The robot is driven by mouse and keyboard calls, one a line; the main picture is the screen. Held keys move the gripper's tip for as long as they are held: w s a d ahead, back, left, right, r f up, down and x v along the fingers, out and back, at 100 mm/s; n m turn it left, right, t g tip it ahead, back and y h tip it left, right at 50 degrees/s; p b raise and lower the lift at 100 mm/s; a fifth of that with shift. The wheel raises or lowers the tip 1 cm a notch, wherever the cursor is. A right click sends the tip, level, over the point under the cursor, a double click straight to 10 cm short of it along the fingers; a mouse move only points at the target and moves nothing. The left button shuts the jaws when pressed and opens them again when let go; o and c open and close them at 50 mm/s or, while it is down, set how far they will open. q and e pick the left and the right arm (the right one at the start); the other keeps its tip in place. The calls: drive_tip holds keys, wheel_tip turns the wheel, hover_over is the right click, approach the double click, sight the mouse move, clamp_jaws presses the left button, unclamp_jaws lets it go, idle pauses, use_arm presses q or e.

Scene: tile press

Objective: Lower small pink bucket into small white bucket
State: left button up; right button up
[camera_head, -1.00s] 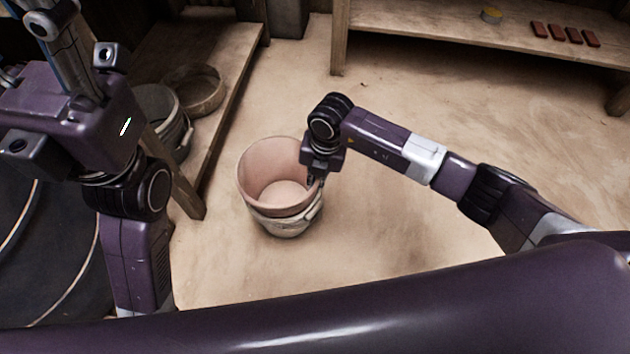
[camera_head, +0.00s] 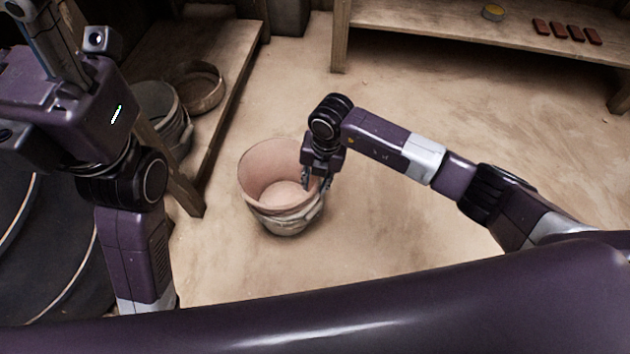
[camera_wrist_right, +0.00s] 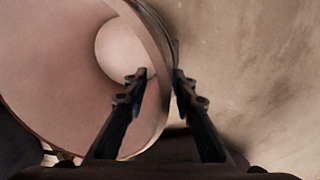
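The small pink bucket (camera_head: 268,164) sits inside the small white bucket (camera_head: 286,228) on the floor. Its rim stands above the white one and looks slightly tilted. The pink bucket's inside also fills the left of the right wrist view (camera_wrist_right: 60,70). My right gripper (camera_head: 315,184) is at the pink bucket's right rim. In the right wrist view its fingers (camera_wrist_right: 159,80) are spread, one inside the bucket and one outside, with a gap beside the wall. The white bucket is mostly hidden by the pink one. My left gripper's fingers are out of view.
A low wooden platform (camera_head: 226,85) at the left holds a grey bucket (camera_head: 165,115) and a round brown basin (camera_head: 199,88). Floor right of the buckets is clear.

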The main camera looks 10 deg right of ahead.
drive_tip(key=shift+r, duration=0.1)
wheel_tip(320, 180, up, 12)
drive_tip(key=d, duration=0.1)
drive_tip(key=shift+s+d, duration=0.2)
drive_tip(key=shift+s, duration=0.05)
